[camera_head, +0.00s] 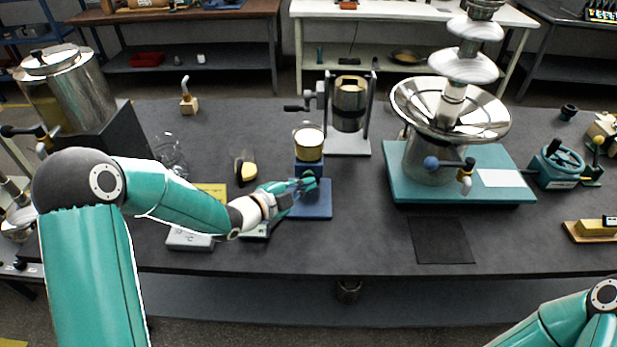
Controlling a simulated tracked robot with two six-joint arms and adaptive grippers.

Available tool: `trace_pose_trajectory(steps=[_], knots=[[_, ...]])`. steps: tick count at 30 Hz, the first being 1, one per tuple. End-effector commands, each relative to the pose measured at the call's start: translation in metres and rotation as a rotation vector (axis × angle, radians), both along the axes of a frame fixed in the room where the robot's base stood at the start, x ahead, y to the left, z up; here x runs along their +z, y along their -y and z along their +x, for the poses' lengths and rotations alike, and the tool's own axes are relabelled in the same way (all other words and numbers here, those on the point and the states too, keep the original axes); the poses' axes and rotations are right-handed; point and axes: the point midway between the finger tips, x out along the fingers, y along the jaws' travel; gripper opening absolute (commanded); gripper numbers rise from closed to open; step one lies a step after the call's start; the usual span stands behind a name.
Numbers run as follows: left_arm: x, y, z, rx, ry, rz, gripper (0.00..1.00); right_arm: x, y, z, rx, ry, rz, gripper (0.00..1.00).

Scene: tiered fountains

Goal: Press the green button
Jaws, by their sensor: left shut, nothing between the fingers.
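My left arm reaches in from the left. Its gripper (302,186) is shut and empty, with the fingertips at the front of a small blue device (318,210). The device has a flat blue base and a short column carrying a glass cup with yellowish contents (309,144). I cannot make out a green button clearly; the fingers cover part of the device's front, and I cannot tell whether they touch it. Only part of my right arm shows at the lower right; its gripper is out of view.
A tiered metal fountain (450,110) stands on a teal base to the right. A hand-cranked metal drum (349,105) is behind the blue device. A white-grey box (190,240) lies under my left forearm. The dark table is clear around the black mat (441,240).

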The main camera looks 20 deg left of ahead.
Motion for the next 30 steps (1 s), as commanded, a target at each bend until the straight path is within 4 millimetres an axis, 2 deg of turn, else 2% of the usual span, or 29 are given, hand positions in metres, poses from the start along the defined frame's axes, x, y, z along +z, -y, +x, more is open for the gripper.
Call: trace_pose_trajectory(steps=[30], knots=[[0.0001, -0.0024, 0.0088, 0.001, 0.001, 0.000, 0.00, -0.0038, 0.0000, 0.0000, 0.000, 0.000, 0.000, 0.40]])
